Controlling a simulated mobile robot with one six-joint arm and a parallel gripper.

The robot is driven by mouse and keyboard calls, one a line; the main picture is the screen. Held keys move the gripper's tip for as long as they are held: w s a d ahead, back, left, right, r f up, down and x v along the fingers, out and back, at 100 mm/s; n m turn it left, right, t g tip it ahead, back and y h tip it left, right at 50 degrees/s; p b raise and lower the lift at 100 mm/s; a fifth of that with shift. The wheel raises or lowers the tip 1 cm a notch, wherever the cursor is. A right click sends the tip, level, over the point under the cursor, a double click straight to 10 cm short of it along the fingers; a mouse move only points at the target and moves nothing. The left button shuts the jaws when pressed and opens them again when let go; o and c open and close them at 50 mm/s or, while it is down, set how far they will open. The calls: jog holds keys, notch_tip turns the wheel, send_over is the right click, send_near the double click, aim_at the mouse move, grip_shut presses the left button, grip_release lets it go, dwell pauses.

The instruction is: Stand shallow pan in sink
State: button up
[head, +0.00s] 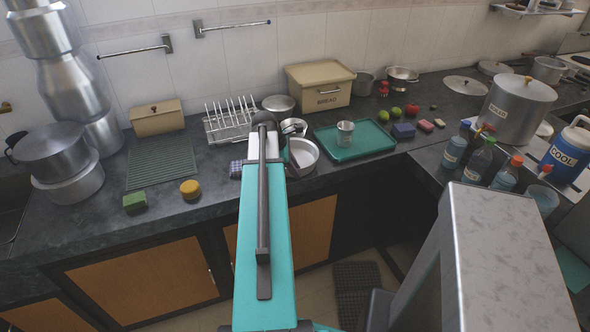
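A shallow, light grey metal pan (303,158) sits on the dark counter just right of the far end of my teal arm, which hides its left part. Which of the pans here is the task's shallow pan I cannot tell for sure. A dark sink basin (10,205) shows at the far left edge, partly cut off and partly behind stacked pots. My arm reaches forward over the counter's front edge. My gripper is hidden behind the arm, so its fingers and anything in them do not show.
Stacked pots (67,165) stand beside the sink. A ribbed drainboard (162,163), green sponge (134,202) and yellow sponge (190,189) lie left of my arm. A dish rack (228,122) stands behind. A green tray (372,139) holds a metal cup (345,134).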

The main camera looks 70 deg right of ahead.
jog(key=shift+r, duration=0.2)
jog(key=b+v, duration=0.1)
jog(key=v, duration=1.1)
dwell(0.3)
jog(key=shift+o, duration=0.6)
